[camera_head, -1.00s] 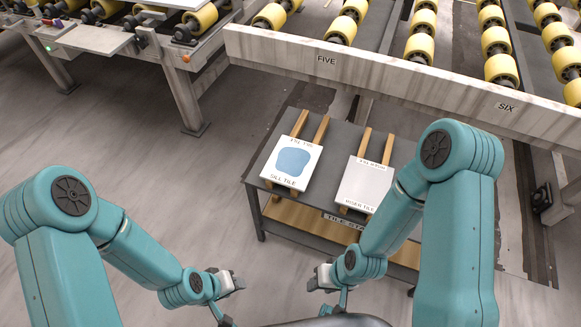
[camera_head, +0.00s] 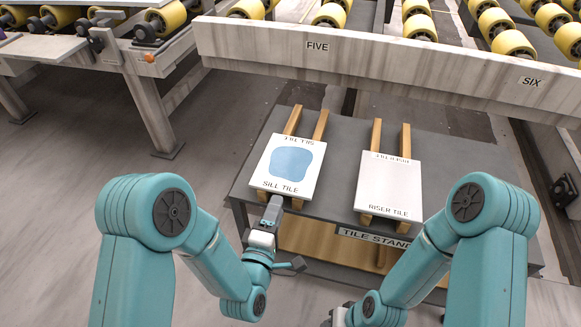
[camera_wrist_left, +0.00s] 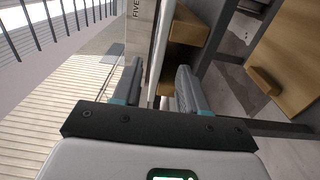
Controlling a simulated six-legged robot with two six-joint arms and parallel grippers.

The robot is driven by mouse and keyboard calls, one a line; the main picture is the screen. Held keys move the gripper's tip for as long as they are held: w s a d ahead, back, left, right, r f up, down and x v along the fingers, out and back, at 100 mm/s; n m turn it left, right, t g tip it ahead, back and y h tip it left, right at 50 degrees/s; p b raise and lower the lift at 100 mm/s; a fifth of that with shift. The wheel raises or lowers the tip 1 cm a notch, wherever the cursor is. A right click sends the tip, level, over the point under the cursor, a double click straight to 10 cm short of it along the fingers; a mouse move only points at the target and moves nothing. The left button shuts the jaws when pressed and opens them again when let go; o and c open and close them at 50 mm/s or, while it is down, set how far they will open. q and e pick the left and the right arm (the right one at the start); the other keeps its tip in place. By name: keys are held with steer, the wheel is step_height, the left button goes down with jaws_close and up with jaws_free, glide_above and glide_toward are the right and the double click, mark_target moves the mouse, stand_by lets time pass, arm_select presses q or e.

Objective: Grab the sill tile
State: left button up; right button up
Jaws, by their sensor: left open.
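The sill tile (camera_head: 289,166) is a white plate with a blue patch and printed lettering. It lies flat on two wooden battens on the grey tile stand (camera_head: 340,150). My left gripper (camera_head: 272,208) is at its near edge, under the lettering. In the left wrist view the gripper (camera_wrist_left: 160,88) is open, with the tile's thin edge (camera_wrist_left: 160,45) between its fingers. I cannot tell whether either finger touches it. My right gripper (camera_head: 336,317) is low at the bottom edge, mostly hidden by its arm, and away from the tiles.
A white riser tile (camera_head: 389,185) lies on its own battens to the right on the same stand. A wooden lower shelf (camera_head: 320,243) shows beneath the top. Behind is a roller conveyor with a beam (camera_head: 400,70) marked FIVE and SIX.

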mark_target(288, 180)
arm_select(q)
steer(key=x, duration=0.4)
steer(key=b+x, duration=0.1)
steer(key=x, duration=0.4)
steer(key=shift+w+d, duration=0.25)
steer(key=shift+d, duration=0.05)
steer(key=shift+r, duration=0.15)
jaws_close()
